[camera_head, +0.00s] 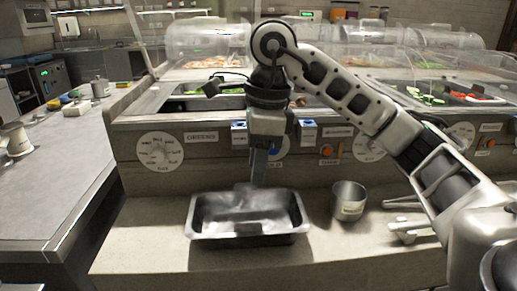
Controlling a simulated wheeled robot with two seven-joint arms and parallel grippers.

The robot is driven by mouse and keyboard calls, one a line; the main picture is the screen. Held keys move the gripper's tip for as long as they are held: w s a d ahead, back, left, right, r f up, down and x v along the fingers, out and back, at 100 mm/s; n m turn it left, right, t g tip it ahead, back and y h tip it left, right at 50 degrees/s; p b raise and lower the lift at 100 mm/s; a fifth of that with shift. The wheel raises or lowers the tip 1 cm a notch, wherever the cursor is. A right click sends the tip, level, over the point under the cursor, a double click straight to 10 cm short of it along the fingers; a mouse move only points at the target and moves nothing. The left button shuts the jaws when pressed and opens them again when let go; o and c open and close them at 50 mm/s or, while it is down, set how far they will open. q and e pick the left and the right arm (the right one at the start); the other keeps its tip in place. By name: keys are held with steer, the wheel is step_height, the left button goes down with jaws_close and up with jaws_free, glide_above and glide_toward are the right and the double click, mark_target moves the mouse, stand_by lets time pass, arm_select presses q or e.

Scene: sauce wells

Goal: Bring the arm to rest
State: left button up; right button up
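My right arm reaches in from the right and bends down at the middle of the picture. Its gripper (256,178) points down just above the back rim of a dark metal pan (196,222). The fingers overlap one another from this side, so I cannot tell whether they are open or shut, or whether the fingertips touch the pan's rim. The pan sits on the front counter ledge and looks empty apart from a dark patch on its floor. My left gripper is not in view.
A small metal cup (348,201) stands right of the pan. Metal utensils (408,230) lie near my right forearm. Behind is the serving counter with a dial (160,151), food wells and clear covers (207,38). The grey worktop (55,170) at left has a wide bare area.

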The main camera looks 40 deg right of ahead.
steer(key=shift+d+r, duration=0.1)
steer(key=shift+r, duration=0.65)
